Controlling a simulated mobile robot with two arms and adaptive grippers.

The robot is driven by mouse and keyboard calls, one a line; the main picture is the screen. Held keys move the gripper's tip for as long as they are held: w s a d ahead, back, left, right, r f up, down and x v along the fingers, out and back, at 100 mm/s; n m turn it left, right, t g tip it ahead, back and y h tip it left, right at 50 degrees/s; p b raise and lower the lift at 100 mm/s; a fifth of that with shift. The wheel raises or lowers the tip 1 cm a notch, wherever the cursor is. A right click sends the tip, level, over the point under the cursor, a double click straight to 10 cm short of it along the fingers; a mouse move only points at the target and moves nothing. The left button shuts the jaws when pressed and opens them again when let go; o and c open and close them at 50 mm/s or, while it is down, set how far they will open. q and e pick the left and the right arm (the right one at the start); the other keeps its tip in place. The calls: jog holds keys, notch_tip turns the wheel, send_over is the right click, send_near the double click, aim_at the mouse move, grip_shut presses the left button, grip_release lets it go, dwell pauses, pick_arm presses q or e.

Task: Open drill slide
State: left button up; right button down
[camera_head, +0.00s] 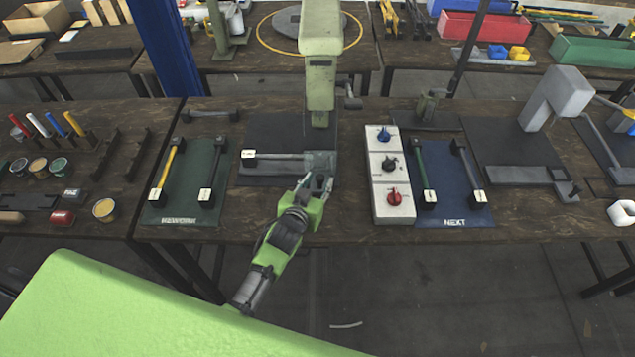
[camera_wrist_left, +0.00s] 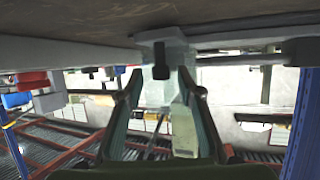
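The drill press (camera_head: 320,75) is a pale green column in the middle of the bench. Below it, a grey slide block (camera_head: 320,162) sits on a dark plate, with a horizontal rod running left to a white-faced end block (camera_head: 249,155). My left gripper (camera_head: 318,184) is at the front edge of the slide block. In the left wrist view, the fingers (camera_wrist_left: 160,78) are apart, with a pale block (camera_wrist_left: 168,42) and a dark knob (camera_wrist_left: 160,70) between and beyond their tips. Whether they touch it I cannot tell. My right gripper is not in view.
A green mat (camera_head: 182,212) with yellow and dark handled bars lies left. A white control box (camera_head: 389,172) with blue, black and red knobs stands right, beside a blue "NEXT" mat (camera_head: 455,210). Another press (camera_head: 553,100) stands further right. A blue post (camera_head: 165,45) rises behind left.

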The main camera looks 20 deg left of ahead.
pick_arm(q)
jog(key=shift+s, duration=0.1)
jog(key=shift+s+r, duration=0.1)
jog(key=shift+s, duration=0.15)
jog(key=v, duration=1.1)
jog(key=shift+s, duration=0.15)
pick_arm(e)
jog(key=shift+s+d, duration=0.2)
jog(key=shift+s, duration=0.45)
pick_arm(q)
jog(key=shift+a+r, duration=0.1)
jog(key=shift+r, duration=0.05)
